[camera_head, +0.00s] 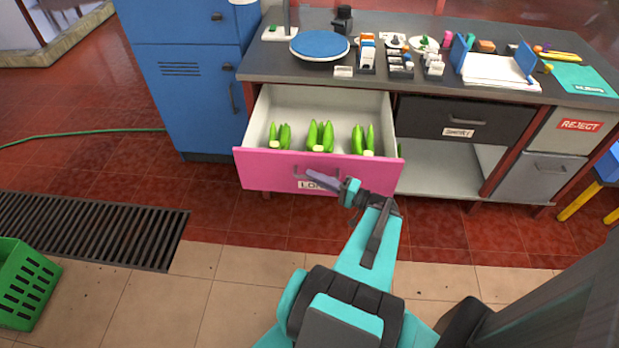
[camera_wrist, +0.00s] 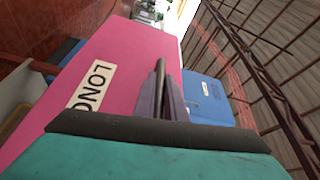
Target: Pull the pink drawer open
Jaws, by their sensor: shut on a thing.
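The pink drawer (camera_head: 256,172) stands pulled out from the workbench, with a white inside and a label on its front. Several bunches of green bananas (camera_head: 320,134) lie in it. My gripper (camera_head: 330,182) is at the middle of the drawer's front, at the handle. In the wrist view, the fingers of my gripper (camera_wrist: 161,95) are shut at the dark bar of the handle, against the pink front (camera_wrist: 130,50). The label (camera_wrist: 92,86) shows beside them. The fingers and arm partly hide the handle and the label in the head view.
A blue locker (camera_head: 190,90) stands left of the drawer. A dark drawer (camera_head: 440,118) and a grey bin front marked REJECT (camera_head: 568,130) are to the right. The bench top (camera_head: 290,75) holds many small items. A green crate (camera_head: 25,285) sits at the lower left.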

